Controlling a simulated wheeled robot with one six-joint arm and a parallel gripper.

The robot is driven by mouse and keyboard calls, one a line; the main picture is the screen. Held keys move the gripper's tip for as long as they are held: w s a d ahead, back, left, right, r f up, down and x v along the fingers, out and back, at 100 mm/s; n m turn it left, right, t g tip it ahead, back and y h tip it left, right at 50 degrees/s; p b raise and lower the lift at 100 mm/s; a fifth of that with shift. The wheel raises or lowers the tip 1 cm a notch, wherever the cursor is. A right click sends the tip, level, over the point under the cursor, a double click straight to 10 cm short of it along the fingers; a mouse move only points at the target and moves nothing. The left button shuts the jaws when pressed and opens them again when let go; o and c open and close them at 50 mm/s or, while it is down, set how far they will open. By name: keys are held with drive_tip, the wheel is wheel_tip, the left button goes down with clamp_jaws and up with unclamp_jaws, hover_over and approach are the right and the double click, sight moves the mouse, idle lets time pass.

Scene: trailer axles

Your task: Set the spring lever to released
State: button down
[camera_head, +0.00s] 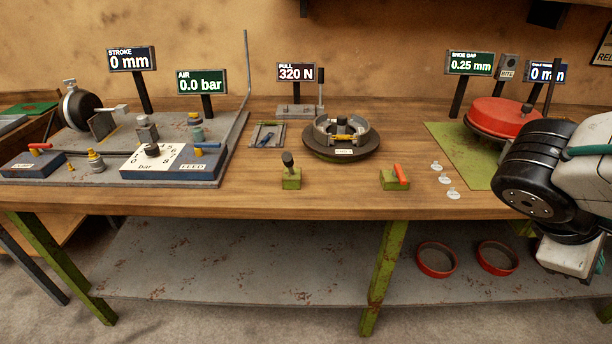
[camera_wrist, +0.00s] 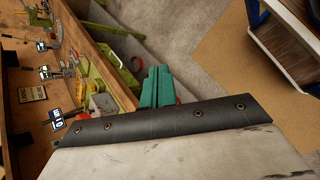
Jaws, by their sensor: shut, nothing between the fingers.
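No lever carries a readable "spring" label. A small green block (camera_head: 291,181) with an upright, black-knobbed lever (camera_head: 288,160) stands at the bench's front middle. To its right, another green block (camera_head: 393,182) has a tilted orange-red handle (camera_head: 401,174). I cannot tell which is the spring lever. In the wrist view my gripper (camera_wrist: 158,74) shows as teal fingers, shut and empty, out beyond the bench edge and apart from both blocks. In the head view my arm is at the right; the fingers are not seen there.
A round drum assembly (camera_head: 345,153), labelled in front, sits mid-bench under a "PULL 320 N" display (camera_head: 297,73). A red drum (camera_head: 503,116) rests on a green mat (camera_head: 446,146) at right. Several small white discs (camera_head: 445,180) lie before it. An air panel (camera_head: 176,164) fills the left.

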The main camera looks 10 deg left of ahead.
drive_tip(key=w+a+f+n+t+y, duration=0.1)
drive_tip(key=w+a+n+t, duration=0.55)
drive_tip(key=a+n, duration=0.35)
drive_tip(key=w+a+f+n+t+y, duration=0.1)
drive_tip(key=w+a+n+t+y, duration=0.1)
drive_tip(key=w+a+n+t, duration=0.55)
drive_tip(key=s+a+f+n+y, duration=0.2)
drive_tip(key=s+a+n+y, duration=0.1)
drive_tip(key=a, duration=0.5)
drive_tip(key=s+a+f+n+y, duration=0.2)
drive_tip(key=a+n+y, duration=0.3)
drive_tip(key=a, duration=0.3)
drive_tip(key=s+a+f+n+y, duration=0.3)
drive_tip(key=s+a+n+y, duration=0.1)
drive_tip(key=a, duration=0.4)
drive_tip(key=shift+s+a+n+y, duration=0.3)
drive_tip(key=shift+s+a+n, duration=0.05)
drive_tip(key=shift+n, duration=0.5)
